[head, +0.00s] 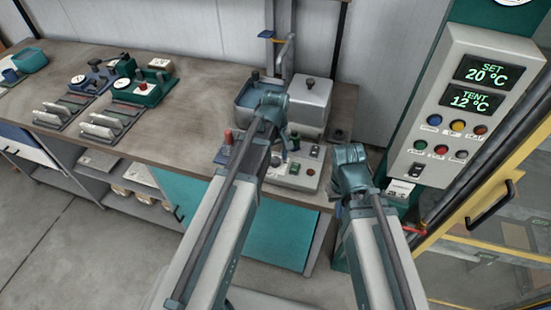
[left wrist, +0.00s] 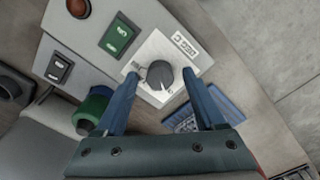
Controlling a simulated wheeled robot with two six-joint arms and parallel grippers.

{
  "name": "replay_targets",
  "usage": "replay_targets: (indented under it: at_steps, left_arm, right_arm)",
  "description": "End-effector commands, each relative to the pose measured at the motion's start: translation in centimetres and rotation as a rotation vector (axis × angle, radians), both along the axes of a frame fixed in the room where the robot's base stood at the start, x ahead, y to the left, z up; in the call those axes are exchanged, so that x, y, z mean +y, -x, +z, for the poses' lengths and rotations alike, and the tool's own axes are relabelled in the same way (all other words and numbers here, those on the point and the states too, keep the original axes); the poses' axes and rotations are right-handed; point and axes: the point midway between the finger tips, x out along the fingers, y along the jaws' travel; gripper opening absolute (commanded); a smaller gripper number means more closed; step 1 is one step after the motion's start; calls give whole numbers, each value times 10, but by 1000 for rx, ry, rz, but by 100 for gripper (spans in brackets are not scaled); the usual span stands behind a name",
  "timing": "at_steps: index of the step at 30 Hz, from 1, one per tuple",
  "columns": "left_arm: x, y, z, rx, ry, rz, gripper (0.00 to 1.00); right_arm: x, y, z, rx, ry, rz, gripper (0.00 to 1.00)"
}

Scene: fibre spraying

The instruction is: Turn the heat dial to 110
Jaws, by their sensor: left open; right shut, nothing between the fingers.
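The heat dial (left wrist: 160,74) is a dark grey round knob on a white square plate (left wrist: 147,50) with a printed label, in the left wrist view. Its scale is too small to read. My left gripper (left wrist: 162,80) is open, with its two blue fingers on either side of the knob; I cannot tell whether they touch it. In the head view my left arm largely hides the dial and its grey control box (head: 290,180) on the bench. My right gripper (head: 343,203) is shut and empty, right of that box, mostly hidden by its arm.
A green rocker switch (left wrist: 118,36), a black switch (left wrist: 59,68) and a green round part (left wrist: 92,108) are close to the left finger. A grey lidded bath (head: 312,100) stands behind the box. A wall panel (head: 470,110) shows SET 20 °C and TENT 12 °C.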

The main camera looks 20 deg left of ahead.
Motion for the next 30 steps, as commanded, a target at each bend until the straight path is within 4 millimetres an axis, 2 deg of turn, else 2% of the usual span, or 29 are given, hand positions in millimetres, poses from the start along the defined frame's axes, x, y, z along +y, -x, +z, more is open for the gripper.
replay_targets:
  at_steps: [1,2,13,23,30]
  left_arm:
    - [0,0,0,0,0,0,72]
    - [0,0,0,0,0,0,66]
    - [0,0,0,0,0,0,0]
    - [0,0,0,0,0,-31,0]
    - [0,0,0,0,0,-169,0]
  right_arm:
    - [0,0,0,0,0,0,0]
    - [0,0,0,0,0,0,0]
    - [0,0,0,0,0,0,0]
    - [0,0,0,0,0,0,0]
    - [0,0,0,0,0,0,0]
